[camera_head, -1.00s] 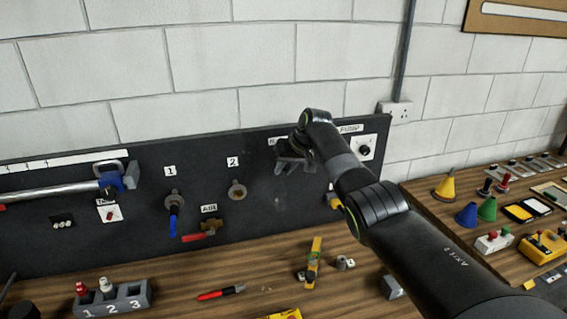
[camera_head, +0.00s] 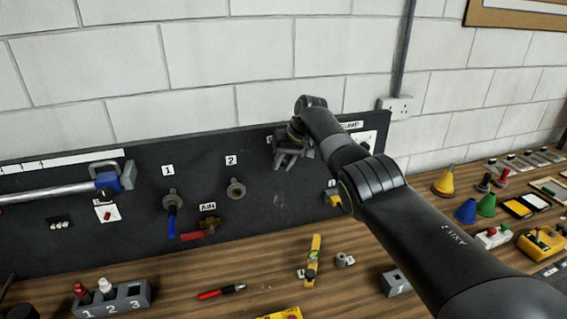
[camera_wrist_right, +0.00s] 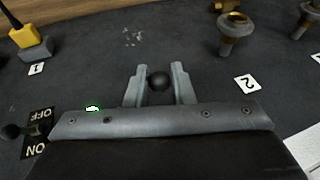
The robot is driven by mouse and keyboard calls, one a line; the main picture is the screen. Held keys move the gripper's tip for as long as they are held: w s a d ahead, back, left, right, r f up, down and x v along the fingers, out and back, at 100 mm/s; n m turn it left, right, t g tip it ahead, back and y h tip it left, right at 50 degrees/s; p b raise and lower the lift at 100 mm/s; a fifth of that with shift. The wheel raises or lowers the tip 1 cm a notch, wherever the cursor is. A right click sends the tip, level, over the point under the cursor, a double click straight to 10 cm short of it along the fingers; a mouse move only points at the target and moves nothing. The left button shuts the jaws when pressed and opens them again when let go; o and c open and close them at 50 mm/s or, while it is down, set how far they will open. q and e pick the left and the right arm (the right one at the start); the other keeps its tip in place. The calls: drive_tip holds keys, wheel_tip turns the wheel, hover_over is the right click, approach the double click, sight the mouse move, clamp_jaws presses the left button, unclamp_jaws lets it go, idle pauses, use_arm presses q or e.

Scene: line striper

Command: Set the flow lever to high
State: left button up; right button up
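My right gripper (camera_head: 290,158) is at the dark panel (camera_head: 95,235), right of the number 2 fitting, and hides most of what lies behind it. In the right wrist view, the fingers of my right gripper (camera_wrist_right: 160,85) stand apart on either side of a round black knob (camera_wrist_right: 160,82). The knob looks like the lever's end; its shaft and its scale are hidden. A thin gap seems to show between knob and fingers, and I cannot tell whether they touch. My left gripper is not in view.
The pump switch plate (camera_head: 368,143) is right of my wrist; its knob and ON/OFF label (camera_wrist_right: 38,133) show in the wrist view. The number 2 fitting (camera_head: 236,189) and red-handled air valve (camera_head: 200,232) are left. A yellow level (camera_head: 314,258) lies on the bench below.

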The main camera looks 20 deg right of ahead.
drive_tip(key=o, duration=0.3)
drive_tip(key=shift+w, duration=0.1)
drive_tip(key=b+v, duration=0.6)
drive_tip(key=v, duration=1.1)
drive_tip(key=shift+r, duration=0.2)
drive_tip(key=shift+d, duration=0.1)
drive_tip(key=shift+f, duration=0.1)
